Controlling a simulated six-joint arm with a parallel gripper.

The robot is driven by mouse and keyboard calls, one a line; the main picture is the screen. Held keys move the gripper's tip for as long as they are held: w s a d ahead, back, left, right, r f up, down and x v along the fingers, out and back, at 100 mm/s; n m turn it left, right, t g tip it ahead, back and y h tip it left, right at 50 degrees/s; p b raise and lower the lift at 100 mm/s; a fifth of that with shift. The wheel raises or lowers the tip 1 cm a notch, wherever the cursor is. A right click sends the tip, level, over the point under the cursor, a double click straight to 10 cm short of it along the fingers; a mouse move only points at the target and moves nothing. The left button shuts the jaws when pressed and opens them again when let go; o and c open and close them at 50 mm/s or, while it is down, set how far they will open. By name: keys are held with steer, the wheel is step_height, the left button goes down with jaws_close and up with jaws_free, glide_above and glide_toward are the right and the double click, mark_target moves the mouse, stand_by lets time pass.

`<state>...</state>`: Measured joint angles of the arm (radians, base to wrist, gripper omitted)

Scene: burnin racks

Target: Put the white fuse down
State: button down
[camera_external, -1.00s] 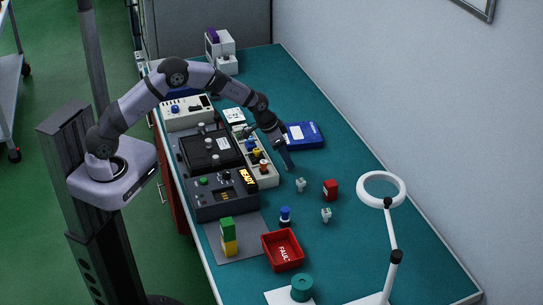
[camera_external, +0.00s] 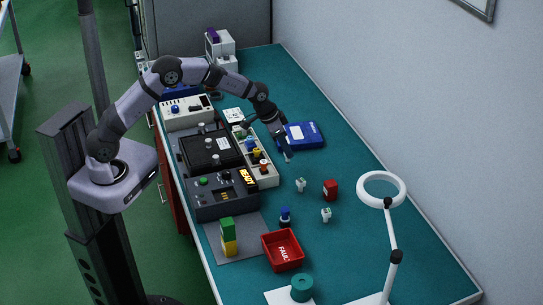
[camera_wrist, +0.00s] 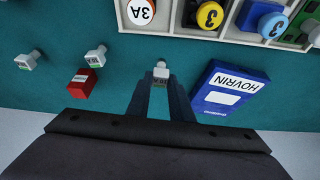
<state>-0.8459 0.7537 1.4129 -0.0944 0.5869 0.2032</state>
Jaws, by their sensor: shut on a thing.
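My gripper (camera_external: 287,156) is over the teal bench, between the sorting tray and the blue box. In the wrist view its two dark fingers (camera_wrist: 160,88) are shut on a small white fuse (camera_wrist: 161,72), whose pale top shows at the fingertips. In the outside view the held fuse is too small to make out clearly, and I cannot tell whether it touches the bench. Two other white fuses, one (camera_external: 300,185) nearer my gripper and one (camera_external: 326,214) farther toward the front, stand on the bench.
A blue HOVRIN box (camera_wrist: 228,90) lies close to the right of my fingers in the wrist view. A red block (camera_external: 330,190) stands near the loose fuses. The compartment tray (camera_external: 269,180) holds coloured parts. A red FAULT bin (camera_external: 283,263) and ring lamp (camera_external: 403,190) are toward the front.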

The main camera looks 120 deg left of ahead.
step_height(320, 180, up, 6)
steer(key=shift+r+b, duration=0.2)
steer(key=shift+b, duration=0.5)
steer(key=shift+a+r, duration=0.15)
steer(key=s+a+r+n+p, duration=0.1)
steer(key=s+a+n+p, duration=0.1)
steer(key=a+p, duration=0.3)
steer(key=s+a+r+n+g+y+p, duration=0.1)
steer(key=s+a+p, duration=0.4)
steer(key=a, duration=0.7)
steer(key=shift+s+a+r+n+g+p, duration=0.15)
steer(key=shift+a+r+n+g+p, duration=0.3)
steer(key=shift+n, duration=0.75)
steer(key=shift+d, duration=0.2)
steer(key=shift+f+b, duration=1.7)
steer(key=shift+f, duration=3.25)
